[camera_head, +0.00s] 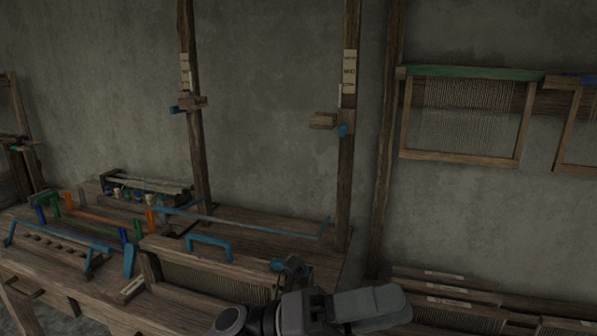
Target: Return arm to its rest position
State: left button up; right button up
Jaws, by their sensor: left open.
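My left gripper (291,268) is at the lower middle, at the near edge of the wooden handloom (265,222). My grey wrist and arm links fill the bottom edge beside it. The gripper is open, and I see nothing held between its fingers. It overlaps the right end of a wooden frame with dense upright wires (215,282), close to a blue knob (277,265). I cannot tell whether it touches them. A blue handle (209,240) stands up behind that frame. My right gripper is not in view.
Two wooden posts (196,150) with side blocks rise from the loom. A bench at left carries blue, green and orange parts and a rack of spools (145,190). A heddle frame (465,115) hangs on the right wall. Labelled planks (445,285) lie lower right. The space between the posts is clear.

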pick_arm(q)
jog(key=w+a+f+n+t+y+p, duration=0.15)
jog(key=a+f+n+t+y, duration=0.4)
jog(key=n, duration=0.55)
jog(key=w+a+f+n+t+y, duration=0.3)
jog(key=a+f+n+t, duration=0.25)
jog(key=n+t, duration=0.4)
jog(key=w+a+f+n+t+y+p, duration=0.15)
jog(key=a+f+n+t+y, duration=0.4)
jog(key=n, duration=0.55)
jog(key=s+a+f+n+g+y+p, duration=0.1)
jog(key=s+a+f+n+g+y, duration=0.5)
jog(key=s+a+f+n, duration=0.3)
jog(key=s+a+f, duration=0.4)
jog(key=s+f, duration=0.2)
jog(key=f, duration=0.2)
jog(key=shift+s+n+p, duration=0.25)
jog(key=shift+n+p, duration=0.1)
jog(key=shift+a, duration=0.1)
